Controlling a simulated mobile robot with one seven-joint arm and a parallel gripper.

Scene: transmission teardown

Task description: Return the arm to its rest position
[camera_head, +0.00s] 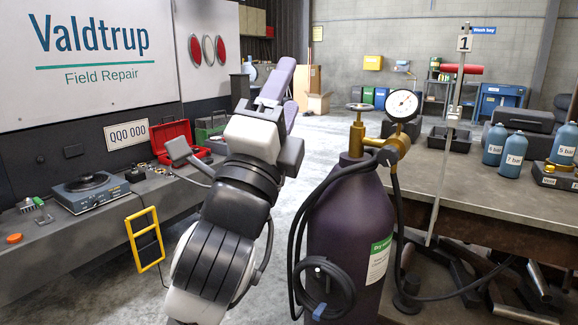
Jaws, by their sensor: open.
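My arm rises from the bottom centre of the head view, with dark ribbed links and white joints. At its far upper end is my gripper (279,92), whose pale purple parts point up and away from the camera. It is open, and no object shows in it. The fingertips are small and partly overlapped by the wrist. The arm stands between the left workbench (48,262) and a dark purple gas cylinder (345,222), apart from the bench top in the picture.
The cylinder's brass valve carries a gauge (402,105) and black hose, close to my arm's right. A red toolbox (178,140) and yellow-framed item (145,240) are at the left bench. Blue bottles (514,150) stand on the right table (470,195). Open floor lies beyond.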

